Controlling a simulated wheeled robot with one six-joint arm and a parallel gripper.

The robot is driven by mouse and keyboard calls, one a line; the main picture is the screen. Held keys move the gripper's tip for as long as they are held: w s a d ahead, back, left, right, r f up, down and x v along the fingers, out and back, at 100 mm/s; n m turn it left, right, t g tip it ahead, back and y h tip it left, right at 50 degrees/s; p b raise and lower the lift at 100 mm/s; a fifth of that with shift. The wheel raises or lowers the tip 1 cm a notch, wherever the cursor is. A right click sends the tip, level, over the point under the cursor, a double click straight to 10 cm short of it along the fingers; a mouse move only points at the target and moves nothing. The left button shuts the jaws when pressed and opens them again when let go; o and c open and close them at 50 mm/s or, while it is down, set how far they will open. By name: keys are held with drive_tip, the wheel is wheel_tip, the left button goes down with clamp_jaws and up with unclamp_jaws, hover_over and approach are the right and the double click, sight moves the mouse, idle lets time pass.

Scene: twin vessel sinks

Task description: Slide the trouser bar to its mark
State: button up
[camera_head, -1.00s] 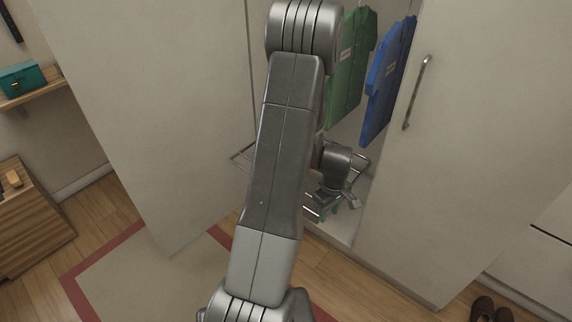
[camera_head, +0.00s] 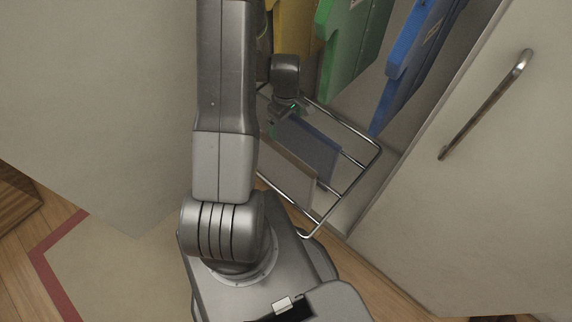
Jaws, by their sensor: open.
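A chrome wire trouser rack (camera_head: 362,172) extends out of the open wardrobe, low down. A blue-grey folded piece (camera_head: 312,148) and a beige folded piece (camera_head: 290,172) hang across it, probably trousers on its bars. My gripper (camera_head: 277,113) is at the rack's far left part, close to the upper end of the blue-grey piece. It is open. The fingertips are small and dark, and I cannot tell whether they touch a bar. My arm hides the left part of the rack. I cannot make out a mark.
Yellow (camera_head: 293,30), green (camera_head: 350,50) and blue (camera_head: 412,65) garments hang above the rack. A wardrobe door with a metal handle (camera_head: 485,105) stands at the right. A pale panel (camera_head: 110,100) fills the left. Wooden floor and a red-edged rug lie below.

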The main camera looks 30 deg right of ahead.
drive_tip(key=shift+s+f, duration=0.1)
drive_tip(key=shift+f, duration=0.65)
drive_tip(key=shift+r, duration=0.15)
wheel_tip(320, 180, up, 10)
drive_tip(key=p, duration=0.5)
drive_tip(key=shift+p, duration=0.4)
